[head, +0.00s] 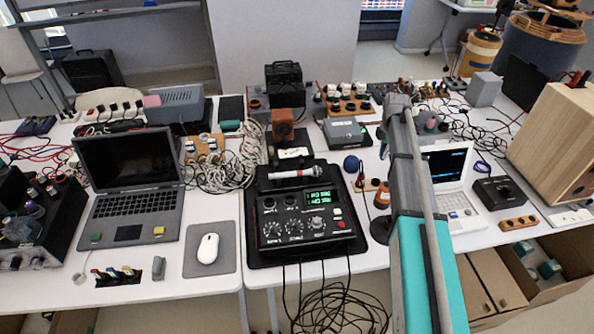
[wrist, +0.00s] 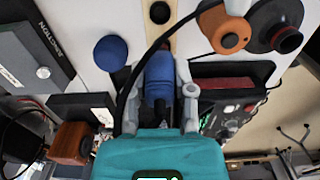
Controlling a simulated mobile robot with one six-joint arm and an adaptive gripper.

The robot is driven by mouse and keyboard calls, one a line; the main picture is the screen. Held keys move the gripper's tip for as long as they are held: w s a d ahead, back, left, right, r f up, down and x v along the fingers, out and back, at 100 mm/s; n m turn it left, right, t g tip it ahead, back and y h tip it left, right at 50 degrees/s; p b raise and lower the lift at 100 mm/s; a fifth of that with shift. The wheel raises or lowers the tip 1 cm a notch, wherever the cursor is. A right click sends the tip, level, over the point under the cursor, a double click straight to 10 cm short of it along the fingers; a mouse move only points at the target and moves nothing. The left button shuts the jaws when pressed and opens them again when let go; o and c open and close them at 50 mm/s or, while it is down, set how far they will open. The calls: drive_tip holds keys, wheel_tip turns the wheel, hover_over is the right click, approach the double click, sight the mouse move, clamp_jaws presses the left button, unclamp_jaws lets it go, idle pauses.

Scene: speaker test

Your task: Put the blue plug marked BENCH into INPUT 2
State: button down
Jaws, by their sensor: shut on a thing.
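My gripper (wrist: 160,68) is shut on a blue plug (wrist: 159,76) in the wrist view, with one grey finger on each side of it. A black cable passes close by on the left and curves over it. Any BENCH marking on the plug is not readable. No INPUT 2 label can be read. In the head view, my arm hides the gripper and the plug.
A blue ball (head: 351,164) stands near the strip, and shows left of the plug in the wrist view (wrist: 110,53). An orange plug-like piece (wrist: 228,28) is at the right. A black control box (head: 305,215) and grey box (head: 347,132) stand nearby. Cables clutter the table.

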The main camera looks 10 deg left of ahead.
wheel_tip(320, 180, up, 16)
drive_tip(key=p, duration=1.5)
drive_tip(key=shift+r, duration=0.2)
drive_tip(key=shift+d, duration=0.1)
